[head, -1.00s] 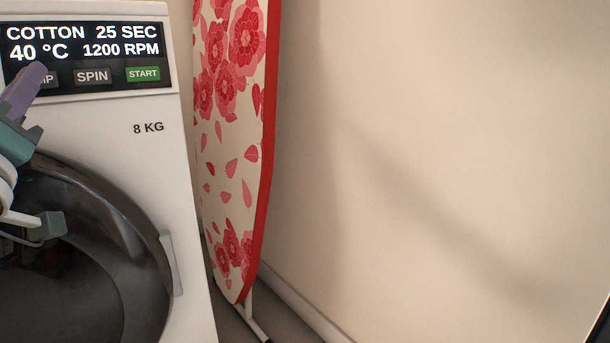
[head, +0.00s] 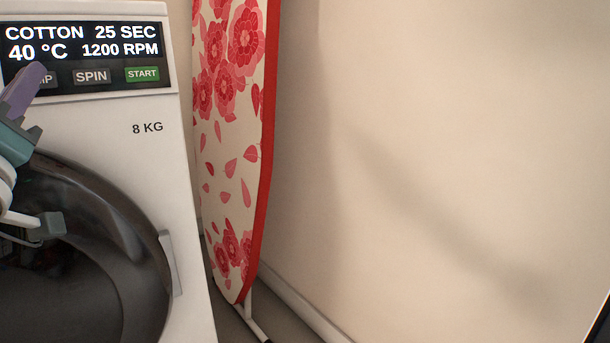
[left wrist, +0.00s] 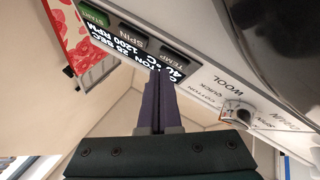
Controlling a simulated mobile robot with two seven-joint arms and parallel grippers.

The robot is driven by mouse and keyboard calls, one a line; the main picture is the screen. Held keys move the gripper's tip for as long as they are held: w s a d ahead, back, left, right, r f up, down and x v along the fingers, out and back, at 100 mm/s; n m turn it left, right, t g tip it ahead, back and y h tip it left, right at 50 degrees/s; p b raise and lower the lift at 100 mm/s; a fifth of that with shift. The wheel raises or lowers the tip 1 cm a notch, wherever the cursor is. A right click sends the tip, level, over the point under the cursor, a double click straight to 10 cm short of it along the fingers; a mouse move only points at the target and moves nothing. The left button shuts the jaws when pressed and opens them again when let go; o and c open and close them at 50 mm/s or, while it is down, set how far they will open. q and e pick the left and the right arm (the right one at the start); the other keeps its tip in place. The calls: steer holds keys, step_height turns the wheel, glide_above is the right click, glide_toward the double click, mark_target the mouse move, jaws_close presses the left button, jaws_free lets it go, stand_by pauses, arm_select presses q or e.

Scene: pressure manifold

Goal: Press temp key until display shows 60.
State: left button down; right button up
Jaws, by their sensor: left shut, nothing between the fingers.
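The washing machine's display (head: 82,42) reads COTTON, 25 SEC, 40 °C and 1200 RPM. The temp key (head: 48,79) is below it, mostly hidden behind my left gripper (head: 40,72), with only its last letters showing. In the left wrist view the temp key (left wrist: 182,63) shows clearly, just beyond and to the right of my left gripper's fingertips (left wrist: 160,76). That gripper is shut and empty, its purple fingers together. Its tips are at or very near the key; I cannot tell whether they touch. My right gripper is not in view.
The spin key (head: 91,76) and green start key (head: 143,74) sit right of the temp key. A programme dial (left wrist: 238,112) shows in the left wrist view. The round door (head: 140,240) is below. A flowered ironing board (head: 232,120) stands at the machine's right.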

arm_select(q)
steer(key=shift+w, duration=0.15)
stand_by(0.4)
steer(key=shift+w+a+f, duration=0.1)
steer(key=shift+w+a, duration=0.1)
steer(key=shift+w, duration=0.05)
steer(key=shift+w+a+b, duration=0.1)
steer(key=shift+b, duration=0.2)
stand_by(0.4)
steer(key=shift+s+d+p, duration=0.35)
steer(key=shift+s+p, duration=0.15)
steer(key=shift+p, duration=0.15)
